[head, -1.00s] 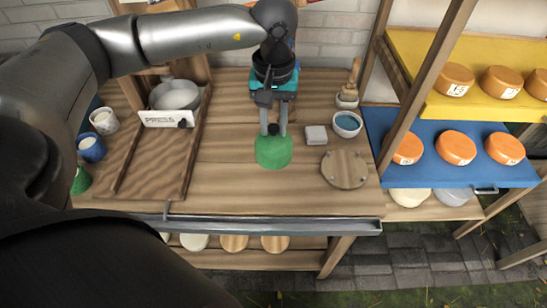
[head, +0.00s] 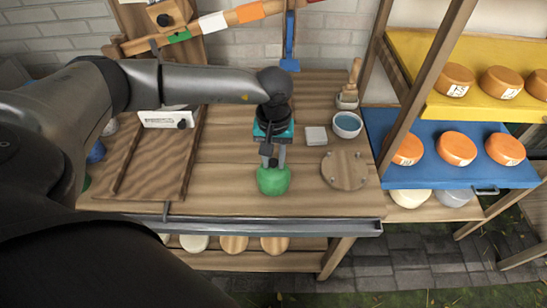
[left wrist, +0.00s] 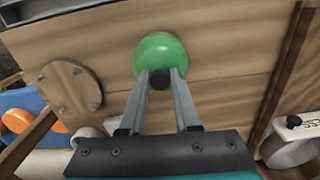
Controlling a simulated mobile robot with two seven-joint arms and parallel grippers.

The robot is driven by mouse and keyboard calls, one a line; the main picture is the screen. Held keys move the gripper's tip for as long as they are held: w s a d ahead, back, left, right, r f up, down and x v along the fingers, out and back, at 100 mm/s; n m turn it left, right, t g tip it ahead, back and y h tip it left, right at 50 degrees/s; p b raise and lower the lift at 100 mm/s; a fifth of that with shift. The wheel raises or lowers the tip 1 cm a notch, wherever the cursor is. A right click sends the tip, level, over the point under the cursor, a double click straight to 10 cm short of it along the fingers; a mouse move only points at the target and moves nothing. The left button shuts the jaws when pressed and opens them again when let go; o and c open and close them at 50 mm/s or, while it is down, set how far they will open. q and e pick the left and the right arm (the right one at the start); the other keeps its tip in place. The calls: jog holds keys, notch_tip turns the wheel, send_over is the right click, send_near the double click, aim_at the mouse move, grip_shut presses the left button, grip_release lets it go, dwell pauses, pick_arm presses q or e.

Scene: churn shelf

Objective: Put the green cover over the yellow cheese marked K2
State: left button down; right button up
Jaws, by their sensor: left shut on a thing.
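My left gripper (head: 273,164) is shut on the green cover (head: 273,182), over the front middle of the wooden table. In the left wrist view the fingers (left wrist: 160,80) pinch a dark knob on the rounded green cover (left wrist: 158,52). I cannot tell how far the cover is above the wood. Orange rounds of cheese stand on the yellow shelf (head: 430,50) and the blue shelf (head: 400,178) at the right. Some carry white labels, such as one cheese (head: 456,79) on the yellow shelf; I cannot read K2 on any. My right gripper is not in view.
A round board (head: 345,170), a blue-filled bowl (head: 347,125), a pale block (head: 316,136) and a brush (head: 350,85) are right of the cover. A labelled press tray (head: 150,165) is at left.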

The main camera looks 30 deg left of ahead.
pick_arm(q)
jog(key=shift+f, duration=0.1)
jog(key=c, duration=0.6)
grip_release()
jog(key=shift+c, duration=0.2)
notch_tip(320, 180, up, 12)
jog(key=shift+r, duration=0.2)
